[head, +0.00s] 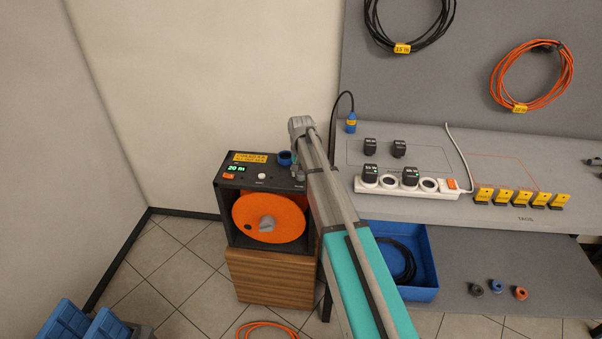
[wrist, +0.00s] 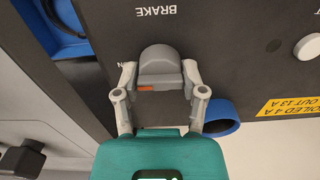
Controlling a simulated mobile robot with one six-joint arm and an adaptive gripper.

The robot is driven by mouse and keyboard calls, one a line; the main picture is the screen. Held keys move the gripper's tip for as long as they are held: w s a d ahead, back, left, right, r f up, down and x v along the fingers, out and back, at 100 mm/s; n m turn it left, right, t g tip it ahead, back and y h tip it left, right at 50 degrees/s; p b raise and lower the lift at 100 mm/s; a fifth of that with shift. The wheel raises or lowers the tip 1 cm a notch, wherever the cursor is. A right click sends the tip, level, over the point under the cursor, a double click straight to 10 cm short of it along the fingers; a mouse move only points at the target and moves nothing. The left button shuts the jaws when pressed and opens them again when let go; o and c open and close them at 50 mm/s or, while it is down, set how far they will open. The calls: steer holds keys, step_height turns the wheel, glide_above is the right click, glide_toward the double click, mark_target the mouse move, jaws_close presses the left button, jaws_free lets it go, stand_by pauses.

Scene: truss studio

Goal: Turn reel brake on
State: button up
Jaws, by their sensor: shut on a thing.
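The cable reel box (head: 222,205) is dark, with an orange drum (head: 265,212), and stands on a wooden cabinet. In the wrist view its dark panel (wrist: 220,45) appears upside down with a BRAKE label. The grey brake knob (wrist: 160,60) sits below that label and carries a small orange mark. My gripper (wrist: 159,74) is shut on the knob, one finger on each side. I cannot clearly read the knob's setting.
A blue ring-shaped socket (wrist: 221,117) is close beside my right finger in the wrist view. A white button (head: 262,176) is on the panel. A grey bench (head: 480,205) with a white power strip (head: 450,194) stands right of the box. A blue bin (head: 425,265) is below.

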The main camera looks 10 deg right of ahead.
steer(key=o, duration=1.2)
steer(key=shift+c, duration=0.2)
steer(key=shift+n, duration=0.4)
